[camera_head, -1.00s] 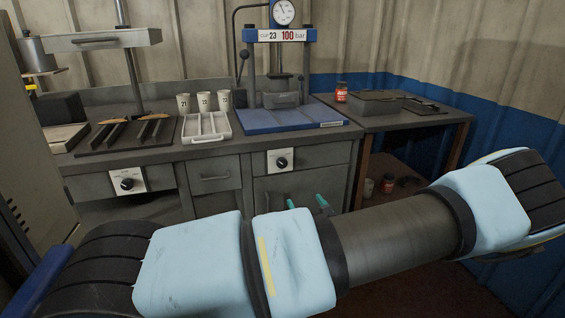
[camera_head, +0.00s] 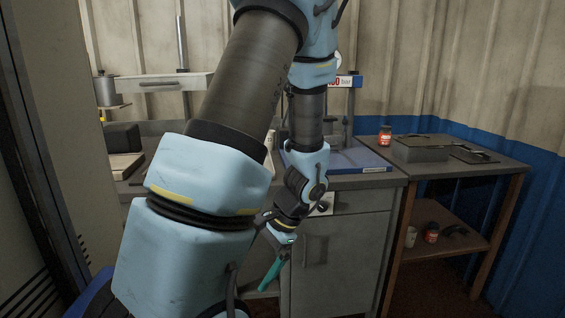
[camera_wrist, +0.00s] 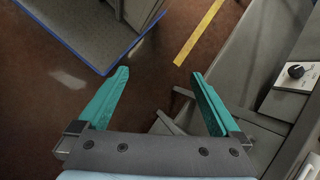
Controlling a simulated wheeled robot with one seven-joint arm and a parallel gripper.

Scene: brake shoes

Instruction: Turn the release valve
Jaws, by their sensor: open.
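The press shows only in part in the head view behind my arm: its blue base (camera_head: 362,160), part of a sign reading "bar" (camera_head: 347,82) and a sliver of gauge. I cannot make out a release valve on it; my arm covers much of its left side. A black knob (camera_wrist: 296,71) on a white plate shows at the right of the wrist view. In the head view this white plate (camera_head: 325,205) is partly hidden by my wrist. My gripper (camera_wrist: 160,75) is open and empty, its teal fingers pointing down in front of the cabinet (camera_head: 340,255), apart from the knob.
A side table (camera_head: 470,160) at the right holds a red jar (camera_head: 385,135) and a grey box (camera_head: 420,150); its lower shelf holds small containers. Brown floor with a yellow line (camera_wrist: 198,33) lies below my fingers.

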